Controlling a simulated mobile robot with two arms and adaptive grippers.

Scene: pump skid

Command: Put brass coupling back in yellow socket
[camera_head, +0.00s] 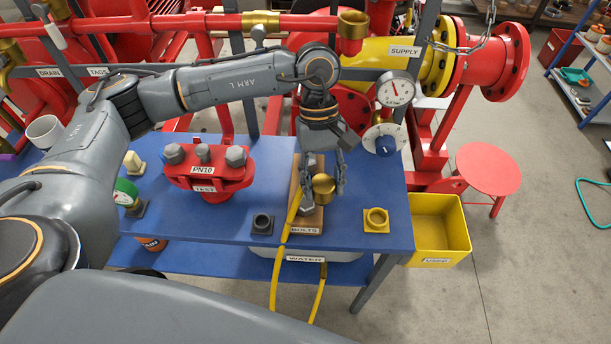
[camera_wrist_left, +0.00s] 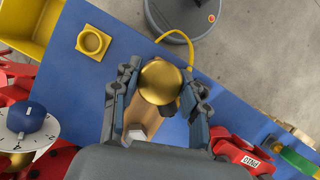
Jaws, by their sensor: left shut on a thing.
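The brass coupling (camera_head: 323,184) is between the fingers of my left gripper (camera_head: 322,190), which is shut on it above the blue table. In the left wrist view the round golden end of the coupling (camera_wrist_left: 160,82) shows between the fingertips (camera_wrist_left: 162,85). The yellow socket (camera_head: 376,219) is a square block with a round opening near the table's front right corner. In the left wrist view the socket (camera_wrist_left: 93,41) looks empty, and the coupling is apart from it. My right gripper is not in view.
A wooden bolts block (camera_head: 307,222) lies below the gripper. A yellow hose (camera_head: 277,262) runs over the table's front edge. A dark socket (camera_head: 262,223) and a red flange (camera_head: 208,180) stand left. A gauge (camera_head: 395,90) is behind right. A yellow bin (camera_head: 438,226) stands right.

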